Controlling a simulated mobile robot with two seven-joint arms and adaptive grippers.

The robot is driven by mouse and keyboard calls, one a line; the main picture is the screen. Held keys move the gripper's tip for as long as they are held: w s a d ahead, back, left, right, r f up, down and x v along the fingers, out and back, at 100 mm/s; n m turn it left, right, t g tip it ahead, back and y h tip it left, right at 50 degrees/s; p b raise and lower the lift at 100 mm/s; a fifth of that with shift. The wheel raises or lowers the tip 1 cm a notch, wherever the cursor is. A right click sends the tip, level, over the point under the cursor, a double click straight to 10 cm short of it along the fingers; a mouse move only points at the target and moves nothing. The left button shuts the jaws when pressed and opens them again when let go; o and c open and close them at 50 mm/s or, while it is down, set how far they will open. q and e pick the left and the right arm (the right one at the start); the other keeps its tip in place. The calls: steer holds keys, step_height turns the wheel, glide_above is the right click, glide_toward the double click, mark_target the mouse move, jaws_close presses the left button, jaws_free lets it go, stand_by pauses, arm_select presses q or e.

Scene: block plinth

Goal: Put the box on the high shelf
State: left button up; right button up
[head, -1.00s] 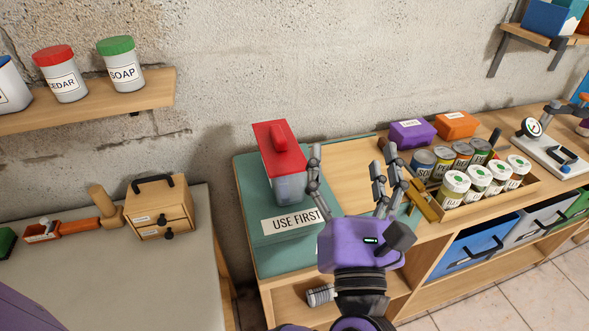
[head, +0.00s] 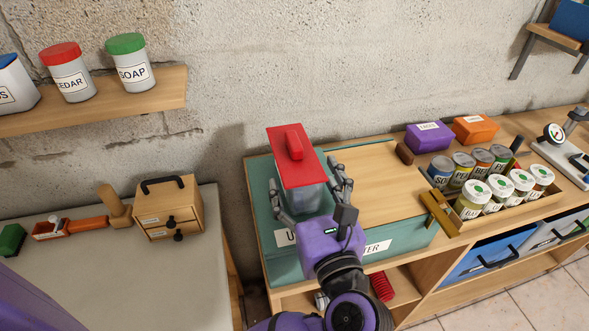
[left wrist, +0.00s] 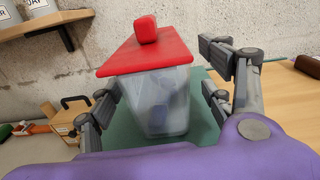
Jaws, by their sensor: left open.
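The box (head: 309,196) is a clear, see-through tub with a red lid (head: 317,158) and a red handle on top. It stands upright on a green surface (head: 262,195) at the left end of the wooden bench. My left gripper (head: 306,180) is open, with fingers on both sides of the tub below the lid. In the left wrist view the tub (left wrist: 165,100) sits between the spread fingers, with a gap at the right finger. A wooden wall shelf (head: 160,88) at upper left holds labelled jars. My right gripper is not in view.
The red-lidded jar (head: 70,75) and green-lidded jar (head: 130,63) stand on the left shelf, with little room at its right end. A small drawer cabinet (head: 168,208) is on the grey table. Purple and orange boxes, several cans and jars are right. Another shelf (head: 555,38) is at upper right.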

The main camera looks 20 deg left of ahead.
mark_target(298, 165)
arm_select(q)
steer(key=w+a, duration=0.1)
steer(key=w+a+r+p, duration=0.1)
steer(key=w, duration=0.1)
steer(key=shift+a+r, duration=0.1)
steer(key=shift+a, duration=0.1)
steer(key=shift+w+a+f, duration=0.2)
steer(key=shift+w+f, duration=0.05)
steer(key=shift+w, duration=0.15)
steer(key=c, duration=1.2)
steer(key=shift+c, duration=0.9)
steer(key=shift+r, duration=0.1)
